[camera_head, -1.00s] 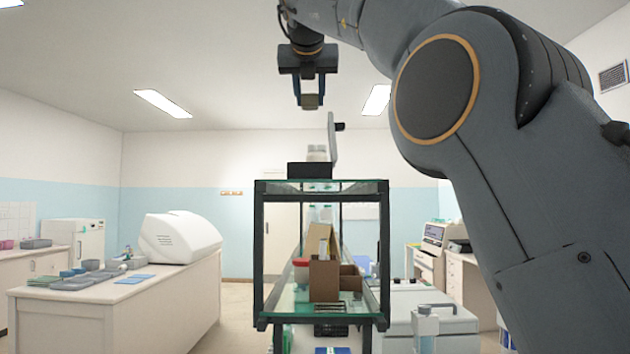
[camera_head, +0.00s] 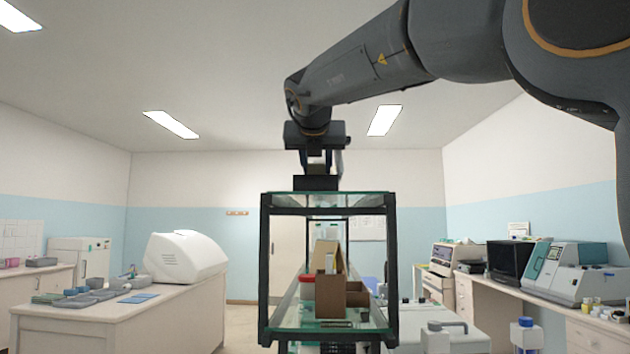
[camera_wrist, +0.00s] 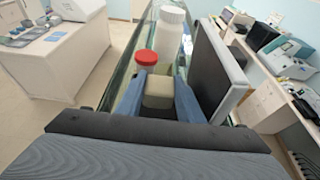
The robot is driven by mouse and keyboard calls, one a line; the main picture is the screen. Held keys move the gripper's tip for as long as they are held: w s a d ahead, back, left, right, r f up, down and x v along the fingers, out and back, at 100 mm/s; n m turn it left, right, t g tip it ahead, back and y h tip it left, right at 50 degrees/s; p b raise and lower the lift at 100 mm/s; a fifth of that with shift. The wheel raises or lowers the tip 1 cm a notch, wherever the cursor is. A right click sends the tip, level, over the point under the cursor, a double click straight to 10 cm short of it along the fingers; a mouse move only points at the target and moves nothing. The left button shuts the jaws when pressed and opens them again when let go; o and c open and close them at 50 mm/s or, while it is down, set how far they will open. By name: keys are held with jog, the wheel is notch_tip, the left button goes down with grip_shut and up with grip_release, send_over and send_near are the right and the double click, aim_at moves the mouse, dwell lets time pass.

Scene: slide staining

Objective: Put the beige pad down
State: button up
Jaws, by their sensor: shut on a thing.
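The beige pad (camera_wrist: 158,92) is a small pale block held between the two blue fingers of my gripper (camera_wrist: 159,98) in the wrist view. In the head view my gripper (camera_head: 318,162) points down just above the top of the glass rack. The pad cannot be made out clearly there. A dark box (camera_head: 316,183) on the rack top is in front of the gripper's lower end. Whether the pad touches any surface is hidden.
In the wrist view a white bottle (camera_wrist: 170,32) stands beyond the pad. A red cap (camera_wrist: 146,58) shows close by on the left, and an upright dark panel (camera_wrist: 215,75) is close on the right. The glass rack (camera_head: 266,265) has cardboard boxes (camera_head: 328,290) lower down.

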jog(key=shift+f, duration=1.75)
jog(key=shift+f, duration=0.2)
jog(key=o, duration=0.8)
jog(key=shift+r, duration=0.2)
jog(key=shift+s+a+r, duration=0.1)
jog(key=shift+s, duration=0.2)
jog(key=b+v, duration=0.3)
jog(key=v, duration=0.8)
jog(key=shift+s, duration=0.2)
